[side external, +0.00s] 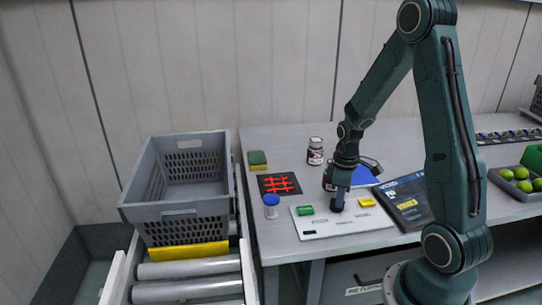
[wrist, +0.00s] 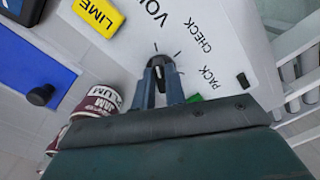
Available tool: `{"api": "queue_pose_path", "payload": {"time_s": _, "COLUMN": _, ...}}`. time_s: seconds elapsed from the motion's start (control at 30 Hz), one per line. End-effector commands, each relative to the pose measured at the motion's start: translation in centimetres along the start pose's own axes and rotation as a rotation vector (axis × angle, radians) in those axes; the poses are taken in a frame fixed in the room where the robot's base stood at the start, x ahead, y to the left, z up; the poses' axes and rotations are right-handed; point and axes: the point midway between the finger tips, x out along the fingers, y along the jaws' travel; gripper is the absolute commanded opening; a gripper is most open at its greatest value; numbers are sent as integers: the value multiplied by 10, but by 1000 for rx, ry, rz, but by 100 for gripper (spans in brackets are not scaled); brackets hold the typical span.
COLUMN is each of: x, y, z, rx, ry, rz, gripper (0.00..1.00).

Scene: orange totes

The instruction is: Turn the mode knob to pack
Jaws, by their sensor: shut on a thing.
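The mode knob (wrist: 158,60) is a small black knob on a white panel (wrist: 215,40), with short tick marks around it and the words CHECK and PACK printed to its right in the wrist view. A further label, cut off at the top edge, begins with "VO". My gripper (wrist: 157,72) is shut on the knob, one finger on each side. I cannot tell exactly which mark the knob points to.
A yellow LIME block (wrist: 97,16) and a green block (side external: 305,210) sit by the knob on the panel. Jam jars (wrist: 102,100) and a blue pad (wrist: 42,72) are close to my gripper. A grey crate (side external: 180,210) stands on rollers at left; a dark box (side external: 405,203) lies right.

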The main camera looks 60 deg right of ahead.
Motion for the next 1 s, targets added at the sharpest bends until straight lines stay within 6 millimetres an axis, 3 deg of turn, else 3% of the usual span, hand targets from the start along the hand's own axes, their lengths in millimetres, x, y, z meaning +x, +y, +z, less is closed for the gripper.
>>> {"api": "queue_pose_path", "payload": {"time_s": 0.47, "x": 0, "y": -1, "z": 0, "rx": 129, "ry": 1, "rz": 0, "gripper": 0}}
{"api": "queue_pose_path", "payload": {"time_s": 1.0, "x": 0, "y": -3, "z": -2, "rx": 592, "ry": 2, "rz": 0, "gripper": 0}}
